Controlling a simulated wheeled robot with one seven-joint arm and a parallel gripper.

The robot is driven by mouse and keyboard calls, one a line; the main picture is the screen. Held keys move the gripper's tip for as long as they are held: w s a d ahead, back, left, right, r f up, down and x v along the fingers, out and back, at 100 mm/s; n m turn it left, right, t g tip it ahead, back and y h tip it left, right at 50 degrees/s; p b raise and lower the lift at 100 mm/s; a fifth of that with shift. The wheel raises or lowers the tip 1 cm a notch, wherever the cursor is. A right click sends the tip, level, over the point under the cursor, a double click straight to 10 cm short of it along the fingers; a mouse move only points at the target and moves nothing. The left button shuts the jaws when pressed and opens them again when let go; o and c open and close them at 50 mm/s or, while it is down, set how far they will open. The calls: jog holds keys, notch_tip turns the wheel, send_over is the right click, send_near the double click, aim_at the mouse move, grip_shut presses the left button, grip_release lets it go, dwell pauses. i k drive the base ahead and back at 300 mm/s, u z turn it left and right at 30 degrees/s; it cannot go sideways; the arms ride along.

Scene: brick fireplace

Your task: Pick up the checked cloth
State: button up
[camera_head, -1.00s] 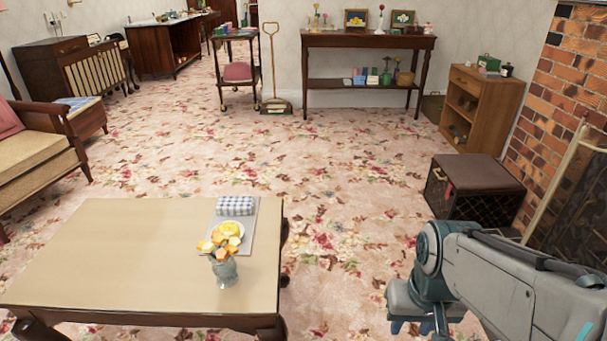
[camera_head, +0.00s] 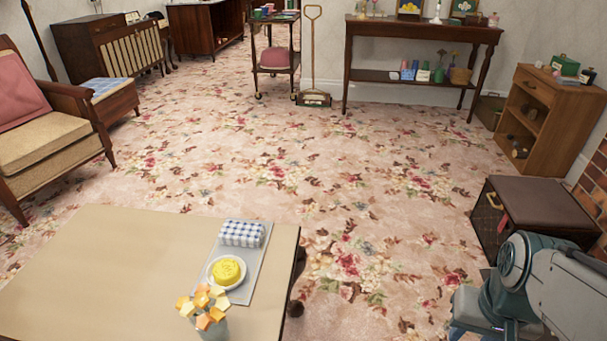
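The checked cloth (camera_head: 241,233), blue and white, lies folded in a small block at the far end of a grey tray (camera_head: 246,275). The tray rests near the right edge of the low table (camera_head: 110,270). My arm shows at the lower right, well to the right of the table and apart from the cloth. Its gripper end is cut off by the bottom of the picture, so the fingers do not show.
A plate with a yellow round item (camera_head: 227,271) sits on the tray, near the cloth. A vase of orange flowers (camera_head: 205,308) stands close in front. A dark box (camera_head: 535,215) stands right, beyond my arm. The carpet (camera_head: 370,220) right of the table is clear.

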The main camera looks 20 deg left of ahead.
aim_at(250, 235)
jog(key=i, duration=2.75)
jog(key=u, duration=4.05)
jog(key=i, duration=0.5)
